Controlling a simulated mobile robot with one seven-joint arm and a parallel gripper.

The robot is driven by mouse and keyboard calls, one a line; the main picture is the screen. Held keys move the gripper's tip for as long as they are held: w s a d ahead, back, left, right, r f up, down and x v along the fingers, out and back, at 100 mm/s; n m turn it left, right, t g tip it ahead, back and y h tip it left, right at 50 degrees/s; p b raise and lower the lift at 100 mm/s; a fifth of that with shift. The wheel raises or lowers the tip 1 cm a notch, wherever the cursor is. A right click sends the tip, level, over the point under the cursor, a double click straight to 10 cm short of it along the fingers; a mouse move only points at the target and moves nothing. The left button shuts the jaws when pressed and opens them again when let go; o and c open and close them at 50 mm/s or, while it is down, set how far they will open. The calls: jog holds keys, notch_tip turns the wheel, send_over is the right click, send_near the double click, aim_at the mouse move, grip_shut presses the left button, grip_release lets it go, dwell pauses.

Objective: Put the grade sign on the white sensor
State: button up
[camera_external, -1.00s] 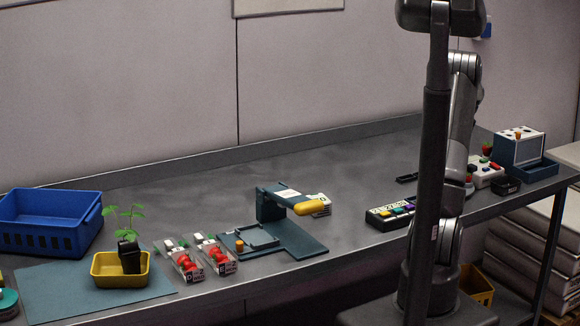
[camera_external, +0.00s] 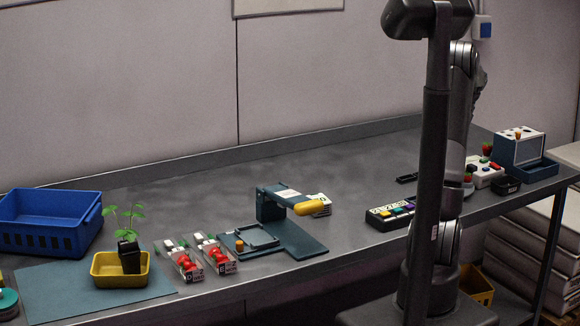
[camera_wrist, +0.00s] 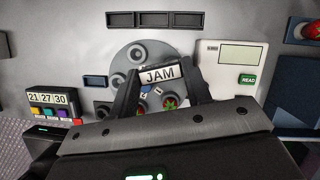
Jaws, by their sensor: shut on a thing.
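My gripper (camera_wrist: 160,75) is shut on the grade sign (camera_wrist: 162,74), a small white plate with a dark frame that reads JAM. In the external view my gripper and the sign are hidden behind my own column and arm.
A grey round plate (camera_wrist: 128,62) with dark round wells is behind the sign; strawberries show below the sign. A keypad (camera_wrist: 52,104) with coloured buttons is at left. In the external view, a blue stand (camera_external: 268,205) and blue crate (camera_external: 45,222) are left; the back middle bench is clear.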

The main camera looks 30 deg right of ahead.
jog(key=w+a+r+n+g+y, duration=0.1)
jog(key=a+n, duration=0.3)
jog(key=a, duration=0.6)
jog(key=w+a+r+n+y, duration=0.15)
jog(key=a+n, duration=0.25)
jog(key=a, duration=0.5)
jog(key=n+g+y, duration=0.1)
jog(key=n+g, duration=0.2)
jog(key=n, duration=0.4)
send_over(328, 205)
jog(key=w, duration=0.4)
jog(key=f, duration=0.6)
jog(key=shift+s+a, duration=0.1)
jog(key=shift+s, duration=0.15)
jog(key=shift+a+f, duration=0.1)
jog(key=shift+f, duration=2)
jog(key=shift+f, duration=0.2)
jog(key=o, duration=1)
jog(key=shift+c, duration=0.2)
